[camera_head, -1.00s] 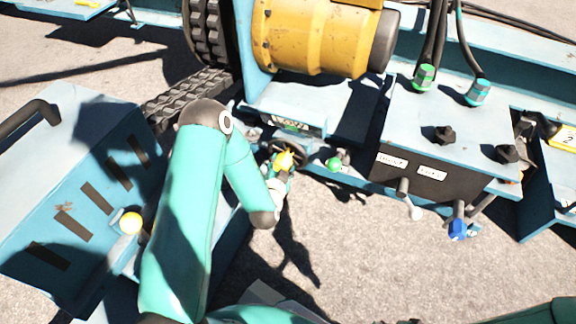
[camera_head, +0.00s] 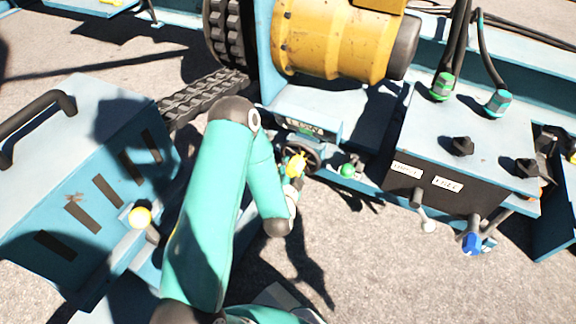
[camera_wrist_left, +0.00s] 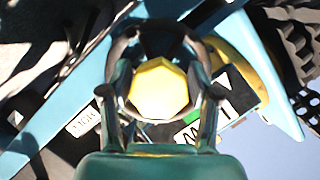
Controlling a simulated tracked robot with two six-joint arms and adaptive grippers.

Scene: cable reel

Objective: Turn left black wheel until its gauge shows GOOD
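The left black wheel (camera_head: 313,158) is on the blue frame below the reel drum. A yellow faceted knob (camera_wrist_left: 159,88) stands out from the wheel. My left gripper (camera_head: 295,170) is at this wheel; in the left wrist view its two dark fingers (camera_wrist_left: 160,94) straddle the knob, with gaps visible on both sides. The gauge (camera_head: 306,127) is just above the wheel; its lettering is too small to read there. In the left wrist view the gauge (camera_wrist_left: 222,108) is partly hidden by a finger, and its reading is unclear. My right gripper is not in view.
A green knob (camera_head: 347,170) is right of the wheel. A control box (camera_head: 455,130) with black switches and levers stands farther right. The yellow drum (camera_head: 330,35) is above.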

